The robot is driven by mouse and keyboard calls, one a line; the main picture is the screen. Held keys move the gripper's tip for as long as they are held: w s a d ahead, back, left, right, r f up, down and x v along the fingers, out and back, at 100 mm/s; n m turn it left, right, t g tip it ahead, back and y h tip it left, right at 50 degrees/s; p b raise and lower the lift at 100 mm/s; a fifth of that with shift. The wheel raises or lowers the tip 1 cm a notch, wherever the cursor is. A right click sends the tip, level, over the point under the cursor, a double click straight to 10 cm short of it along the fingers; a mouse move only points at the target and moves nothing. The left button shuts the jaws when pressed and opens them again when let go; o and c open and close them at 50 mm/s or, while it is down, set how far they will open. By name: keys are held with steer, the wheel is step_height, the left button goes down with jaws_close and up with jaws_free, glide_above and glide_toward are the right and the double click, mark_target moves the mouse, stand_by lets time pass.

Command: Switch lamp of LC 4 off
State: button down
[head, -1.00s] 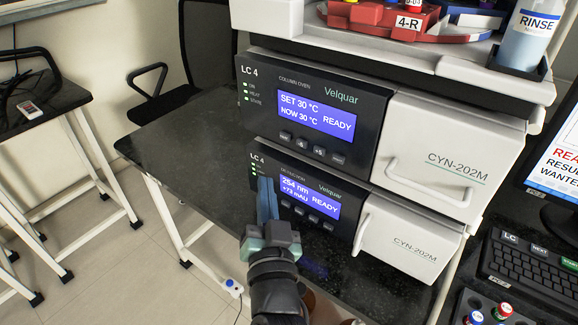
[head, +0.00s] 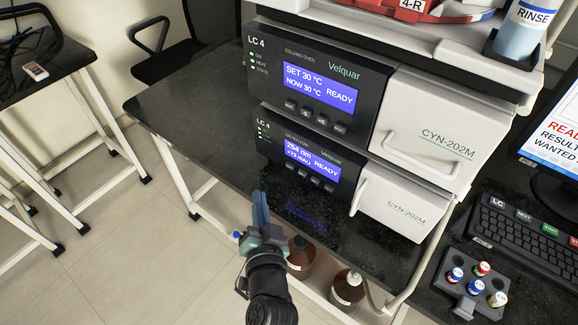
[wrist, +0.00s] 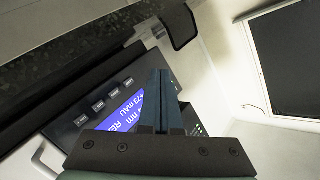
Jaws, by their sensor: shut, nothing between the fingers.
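The LC 4 detector (head: 335,200) is the lower unit of the stack. Its screen (head: 311,163) reads 254 nm, +73 mAU, READY. A row of small buttons (head: 302,176) lies under the screen; their labels are too small to read here. Small green lights (head: 263,133) show at the panel's left. My gripper (head: 258,194) is shut and empty, below and in front of the detector's lower left, apart from the buttons. In the wrist view, the shut blue fingers (wrist: 161,74) cover part of the detector screen (wrist: 125,113); the buttons (wrist: 98,106) are to their left.
The LC 4 column oven (head: 320,85) sits above the detector, with similar buttons. The dark bench top (head: 190,115) is clear at left. Brown bottles (head: 347,288) stand low beside my arm. A vial rack (head: 470,282) and keyboard (head: 525,235) are at right.

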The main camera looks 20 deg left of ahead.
steer(key=shift+w+d+b, duration=0.4)
steer(key=shift+w+b, duration=0.05)
steer(key=shift+w, duration=0.65)
steer(key=shift+w+d+b, duration=0.45)
steer(key=shift+w, duration=0.7)
steer(key=shift+w+d+b, duration=0.4)
steer(key=shift+w+b, duration=0.05)
steer(key=shift+w, duration=0.65)
steer(key=shift+w+d+b, duration=0.1)
steer(key=shift+w+b, duration=0.2)
steer(key=shift+w, duration=0.1)
steer(key=shift+w+d+b, duration=0.15)
steer(key=shift+w+b, duration=0.15)
steer(key=shift+w, duration=0.1)
steer(key=shift+s, duration=0.15)
steer(key=shift+s+a+p, duration=0.3)
steer(key=shift+s+p, duration=0.05)
steer(key=shift+s, duration=0.3)
steer(key=shift+s+a+p, duration=0.3)
steer(key=shift+s+p, duration=0.05)
steer(key=shift+s, duration=0.45)
steer(key=shift+s+a+p, duration=0.25)
steer(key=shift+s+p, duration=0.1)
steer(key=shift+s, duration=0.45)
steer(key=shift+s+a+p, duration=0.3)
steer(key=shift+s+p, duration=0.05)
steer(key=shift+s, duration=0.45)
